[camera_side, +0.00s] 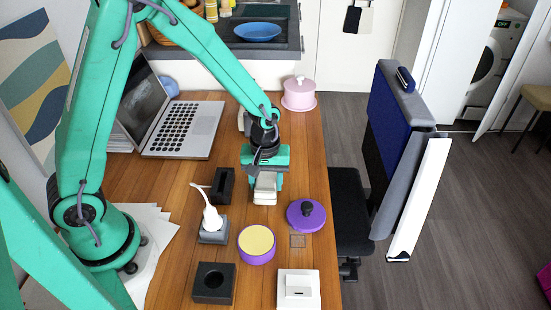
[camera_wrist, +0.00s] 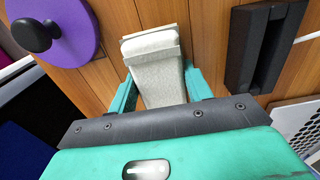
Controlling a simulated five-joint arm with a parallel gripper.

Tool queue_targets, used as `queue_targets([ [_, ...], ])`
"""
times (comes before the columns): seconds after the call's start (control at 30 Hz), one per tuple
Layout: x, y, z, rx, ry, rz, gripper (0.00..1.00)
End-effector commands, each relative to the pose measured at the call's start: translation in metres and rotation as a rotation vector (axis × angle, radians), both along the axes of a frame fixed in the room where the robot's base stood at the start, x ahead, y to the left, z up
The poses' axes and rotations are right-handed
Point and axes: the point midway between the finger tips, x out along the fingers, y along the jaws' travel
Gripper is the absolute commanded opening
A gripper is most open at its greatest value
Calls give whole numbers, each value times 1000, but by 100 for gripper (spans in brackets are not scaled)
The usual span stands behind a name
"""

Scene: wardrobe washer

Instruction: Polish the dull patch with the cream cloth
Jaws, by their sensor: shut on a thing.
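My gripper (camera_side: 264,180) is shut on the cream cloth (camera_side: 265,190), a pale folded pad, above the wooden table right of the black slotted block. In the wrist view the cloth (camera_wrist: 155,62) sticks out between the teal fingers of my gripper (camera_wrist: 160,88). A small faint outlined square (camera_side: 297,241), which looks like the dull patch, lies on the table nearer the front, below the purple lid. The patch cannot be made out in the wrist view. I cannot tell whether the cloth touches the table.
A purple lid (camera_side: 306,217) with black knob and an open purple tin (camera_side: 257,257) flank the square. A black slotted block (camera_side: 223,186), a grey stand (camera_side: 213,236) with a white item, a black holed block (camera_side: 213,294) and a white block (camera_side: 310,300) stand around. A laptop (camera_side: 182,130) lies behind.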

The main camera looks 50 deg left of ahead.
Motion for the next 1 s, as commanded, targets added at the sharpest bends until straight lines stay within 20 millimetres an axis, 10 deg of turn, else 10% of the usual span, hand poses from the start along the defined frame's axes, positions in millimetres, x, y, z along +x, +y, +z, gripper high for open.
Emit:
queue_targets([
  [1.0, -32, -31, -1, 1, 2, -2, 31],
])
